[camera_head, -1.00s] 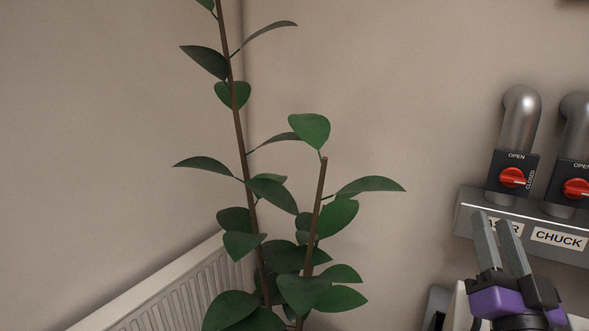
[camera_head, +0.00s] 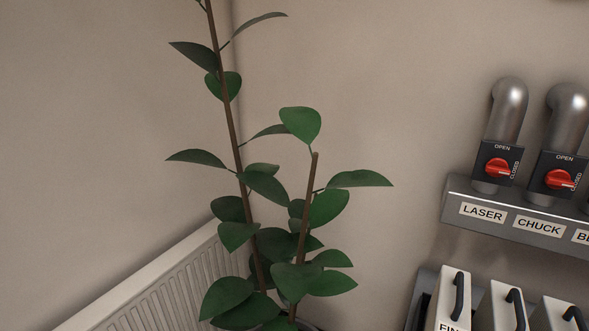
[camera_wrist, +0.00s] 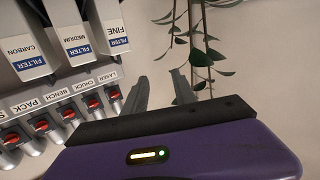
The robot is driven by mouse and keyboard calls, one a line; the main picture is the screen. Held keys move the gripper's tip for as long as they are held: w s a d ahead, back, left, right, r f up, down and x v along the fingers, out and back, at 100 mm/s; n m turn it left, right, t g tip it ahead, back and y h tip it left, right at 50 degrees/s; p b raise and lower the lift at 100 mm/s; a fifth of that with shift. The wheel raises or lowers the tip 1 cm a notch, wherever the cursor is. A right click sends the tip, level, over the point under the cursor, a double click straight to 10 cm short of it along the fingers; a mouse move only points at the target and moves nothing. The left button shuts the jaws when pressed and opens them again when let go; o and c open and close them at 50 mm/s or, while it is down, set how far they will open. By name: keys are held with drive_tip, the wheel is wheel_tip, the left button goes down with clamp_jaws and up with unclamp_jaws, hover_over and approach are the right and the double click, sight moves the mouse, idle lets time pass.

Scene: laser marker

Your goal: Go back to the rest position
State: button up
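My gripper (camera_wrist: 160,80) shows in the wrist view, a purple body with two grey fingers. The fingers stand apart with nothing between them, only bare wall behind. My gripper is out of the head view. In the wrist view, which is upside down, a row of red valve knobs (camera_wrist: 76,112) and labelled filter boxes lie to the left of the fingers, and hanging-looking plant leaves lie beyond the right finger.
In the head view a tall green plant (camera_head: 267,187) stands in the corner by a white radiator (camera_head: 150,290). At right, pipes with red valves (camera_head: 497,168) sit on a grey labelled rail (camera_head: 476,226), above filter boxes with black handles (camera_head: 452,290). The wall between is clear.

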drive_tip(key=s+f+m+g, duration=0.1)
drive_tip(key=s+f+g, duration=0.1)
drive_tip(key=s, duration=0.6)
drive_tip(key=shift+a+f+g+h+p, duration=0.3)
drive_tip(key=shift+a+f+g+p, duration=0.1)
drive_tip(key=shift+f, duration=0.2)
